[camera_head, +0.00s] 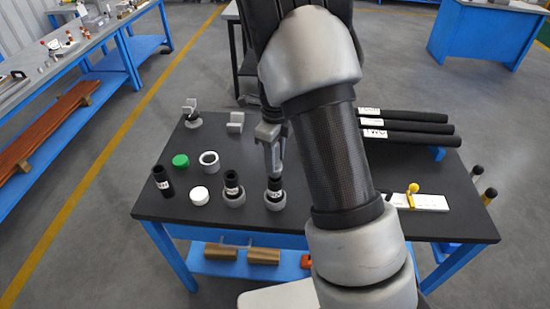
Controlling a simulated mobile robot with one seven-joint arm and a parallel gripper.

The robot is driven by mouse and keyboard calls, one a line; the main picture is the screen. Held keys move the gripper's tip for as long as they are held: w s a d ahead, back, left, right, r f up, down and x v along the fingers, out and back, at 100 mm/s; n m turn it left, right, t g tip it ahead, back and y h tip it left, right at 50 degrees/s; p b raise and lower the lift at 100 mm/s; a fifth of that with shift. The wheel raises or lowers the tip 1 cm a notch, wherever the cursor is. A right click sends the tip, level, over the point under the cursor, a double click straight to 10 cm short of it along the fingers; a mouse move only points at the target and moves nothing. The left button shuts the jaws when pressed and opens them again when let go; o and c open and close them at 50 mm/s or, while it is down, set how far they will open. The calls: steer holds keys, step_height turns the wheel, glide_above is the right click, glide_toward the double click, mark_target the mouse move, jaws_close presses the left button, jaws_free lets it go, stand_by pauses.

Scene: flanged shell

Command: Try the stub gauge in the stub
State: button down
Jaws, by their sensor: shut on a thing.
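My gripper (274,172) points down over the front middle of the dark table and is shut on the upper end of a short black labelled cylinder (274,187), which looks like the stub gauge. The cylinder is upright, with its lower end at a grey ring (275,203), possibly the stub. I cannot tell whether it is inside the ring or just above it. To the left, another black labelled cylinder (231,180) stands upright in a second grey ring (235,199). A third black labelled cylinder (162,181) stands alone. My arm hides part of the table.
A green cap (180,160), an empty grey ring (209,160) and a white cap (199,196) lie left. Grey holders (235,122) stand behind. Long labelled black tubes (405,128) and a white strip with a yellow part (430,202) are right. The table's front edge is close.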

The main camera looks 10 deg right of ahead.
steer(key=shift+r+p, duration=0.8)
steer(key=shift+r, duration=1.75)
